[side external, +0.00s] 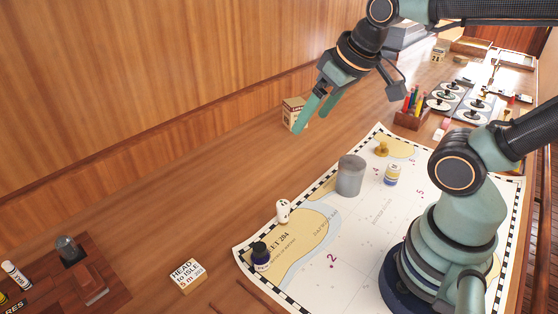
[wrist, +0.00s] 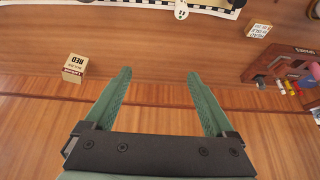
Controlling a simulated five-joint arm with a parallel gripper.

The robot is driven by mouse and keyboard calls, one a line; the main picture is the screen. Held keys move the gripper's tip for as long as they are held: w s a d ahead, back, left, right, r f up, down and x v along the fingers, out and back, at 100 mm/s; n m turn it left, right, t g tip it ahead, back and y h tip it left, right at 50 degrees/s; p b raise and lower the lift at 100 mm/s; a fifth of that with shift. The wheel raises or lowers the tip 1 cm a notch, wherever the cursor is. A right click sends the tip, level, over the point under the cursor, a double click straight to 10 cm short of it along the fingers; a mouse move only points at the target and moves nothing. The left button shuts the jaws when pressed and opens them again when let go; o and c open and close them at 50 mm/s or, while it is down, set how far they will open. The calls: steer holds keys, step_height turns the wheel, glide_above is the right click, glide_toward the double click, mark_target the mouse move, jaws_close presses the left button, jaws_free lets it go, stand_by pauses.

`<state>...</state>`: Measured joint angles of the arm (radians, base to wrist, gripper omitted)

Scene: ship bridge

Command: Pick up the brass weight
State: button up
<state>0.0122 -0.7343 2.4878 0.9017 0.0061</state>
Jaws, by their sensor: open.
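The brass weight (side external: 381,149) is a small gold-coloured knob standing on the far part of the sea chart, near the chart's edge in the side view. It does not show in the wrist view. My gripper (side external: 312,122) is open and empty, raised above the wooden desk to the left of the weight and apart from it. In the wrist view, the two green fingers of my gripper (wrist: 159,75) are spread with only bare wood between them.
The chart (side external: 345,245) also bears a grey cylinder (side external: 350,175), a yellow-and-blue jar (side external: 392,174), a dark bottle (side external: 260,254) and a white figure (side external: 283,211). A lettered block (side external: 293,113) stands behind my fingers. A pen holder (side external: 410,119) is beyond the weight.

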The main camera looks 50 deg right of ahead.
steer(key=w+d+m+g+h, duration=0.1)
steer(key=w+d+m, duration=0.15)
steer(key=d, duration=0.45)
steer(key=w+d+m+g, duration=0.1)
steer(key=w+d+m, duration=0.1)
steer(key=d+m, duration=0.3)
steer(key=m+g+y, duration=0.1)
steer(key=m+g, duration=0.3)
steer(key=m, duration=0.5)
glide_above(384, 143)
step_height(384, 143, down, 12)
steer(key=f, duration=0.6)
steer(key=shift+s+d+f, duration=0.15)
steer(key=shift+s+d, duration=0.15)
steer(key=f, duration=0.5)
steer(key=shift+w+a, duration=0.35)
steer(key=shift+f, duration=0.65)
jaws_close()
